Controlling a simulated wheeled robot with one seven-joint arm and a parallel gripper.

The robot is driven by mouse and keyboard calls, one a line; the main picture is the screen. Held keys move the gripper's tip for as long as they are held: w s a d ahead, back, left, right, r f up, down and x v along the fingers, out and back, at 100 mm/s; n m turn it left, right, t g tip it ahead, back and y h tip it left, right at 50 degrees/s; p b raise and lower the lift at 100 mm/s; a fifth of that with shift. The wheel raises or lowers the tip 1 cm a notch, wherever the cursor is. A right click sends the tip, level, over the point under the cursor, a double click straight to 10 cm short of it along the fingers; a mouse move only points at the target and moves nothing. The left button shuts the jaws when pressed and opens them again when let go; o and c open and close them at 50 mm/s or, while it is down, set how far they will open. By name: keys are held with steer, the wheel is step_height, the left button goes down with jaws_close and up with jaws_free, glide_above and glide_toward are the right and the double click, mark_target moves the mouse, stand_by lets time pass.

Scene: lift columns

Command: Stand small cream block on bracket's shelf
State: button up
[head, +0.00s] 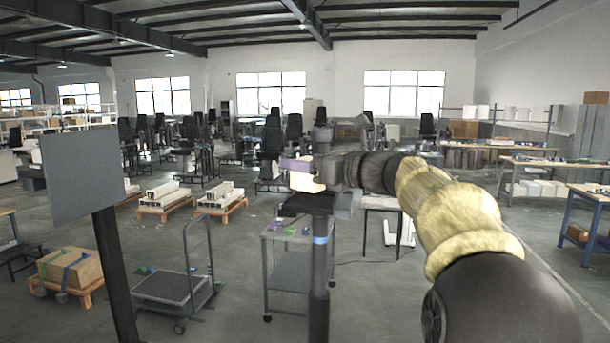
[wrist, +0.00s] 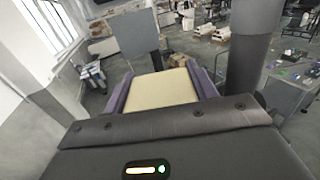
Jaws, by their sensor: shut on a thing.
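My gripper (head: 298,168) is near the middle of the head view, with purple fingers. It is shut on the small cream block (head: 306,183). In the wrist view the cream block (wrist: 162,88) lies between the two purple fingers. The bracket's shelf (head: 302,204) looks like the dark flat piece at the top of a dark column (head: 320,275) with a blue band. The block appears just above this shelf in the head view; whether they touch I cannot tell. In the wrist view a dark column (wrist: 254,50) rises on the right, and the shelf is not clearly seen.
A grey panel (head: 80,175) on a dark post stands at the left. A grey cart (head: 287,275) with small coloured items is behind the column. A flat trolley (head: 175,288) stands on the floor left of it. Workbenches (head: 540,165) line the right.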

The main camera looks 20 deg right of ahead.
steer(key=shift+f, duration=1.25)
steer(key=o, duration=1.2)
steer(key=shift+f, duration=0.15)
steer(key=b+v, duration=0.4)
steer(key=v, duration=0.8)
steer(key=shift+b, duration=0.4)
steer(key=shift+w, duration=0.1)
